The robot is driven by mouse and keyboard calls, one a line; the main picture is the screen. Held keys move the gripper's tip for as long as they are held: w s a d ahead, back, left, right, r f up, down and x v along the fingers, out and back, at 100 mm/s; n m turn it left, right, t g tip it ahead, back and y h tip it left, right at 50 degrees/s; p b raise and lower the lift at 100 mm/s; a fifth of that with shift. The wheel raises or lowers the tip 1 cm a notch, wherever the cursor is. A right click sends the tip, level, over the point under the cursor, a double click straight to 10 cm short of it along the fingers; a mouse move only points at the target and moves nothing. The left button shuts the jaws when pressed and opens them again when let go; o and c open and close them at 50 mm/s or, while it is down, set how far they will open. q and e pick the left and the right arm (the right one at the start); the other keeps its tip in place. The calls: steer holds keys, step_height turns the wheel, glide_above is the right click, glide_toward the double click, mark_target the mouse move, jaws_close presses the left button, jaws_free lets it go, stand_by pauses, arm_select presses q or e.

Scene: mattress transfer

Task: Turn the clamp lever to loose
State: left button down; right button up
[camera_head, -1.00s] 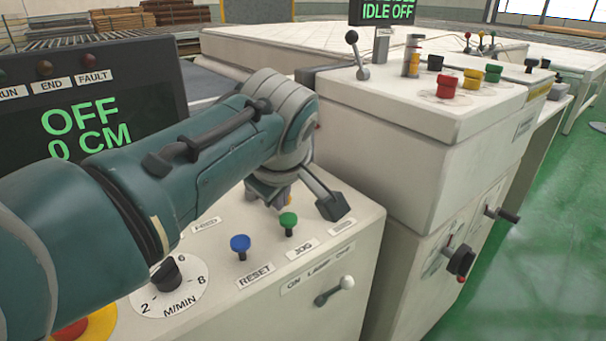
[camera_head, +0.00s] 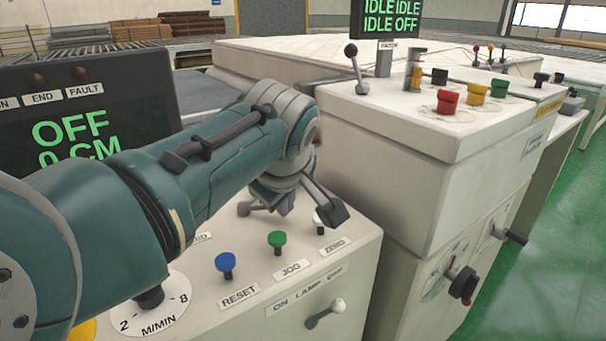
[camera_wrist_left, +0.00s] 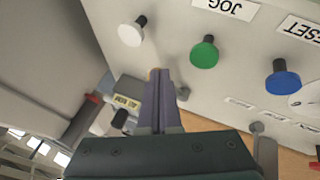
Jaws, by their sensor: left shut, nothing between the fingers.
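My left gripper (camera_head: 287,207) is over the far end of the white control panel, beyond the green button (camera_head: 277,241). Its purple fingers (camera_wrist_left: 160,100) are shut with nothing between them in the left wrist view. No lever is in their grip. I cannot tell which lever is the clamp lever. A black-ball lever (camera_head: 356,68) stands upright on the taller cabinet. Two black-handled levers (camera_head: 463,283) (camera_head: 513,236) are on that cabinet's side face. My right gripper is not in view.
The panel bears a blue RESET button (camera_head: 225,263), a white button (camera_head: 320,221) and a dial (camera_head: 150,305). The taller cabinet (camera_head: 400,112) bears red, yellow and green knobs. A dark display (camera_head: 85,130) stands at left. Green floor (camera_head: 540,260) is clear at right.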

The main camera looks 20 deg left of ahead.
arm_select(q)
steer(key=p+v, duration=0.3)
steer(key=v, duration=0.7)
stand_by(0.4)
steer(key=s+a+f+m+g+p, duration=0.1)
steer(key=s+a+f+m, duration=0.1)
steer(key=s+m, duration=0.35)
steer(key=s+a+f+m+g+p, duration=0.1)
steer(key=s+a+f+m, duration=0.15)
steer(key=s, duration=0.65)
steer(key=s+d+r+m+h+p, duration=0.25)
steer(key=s+m, duration=0.55)
steer(key=s, duration=0.5)
step_height(320, 180, up, 38)
steer(key=p, duration=3.6)
steer(key=shift+w+a+g+p, duration=0.2)
steer(key=shift+w+g+p, duration=0.05)
steer(key=shift+g+p, duration=0.1)
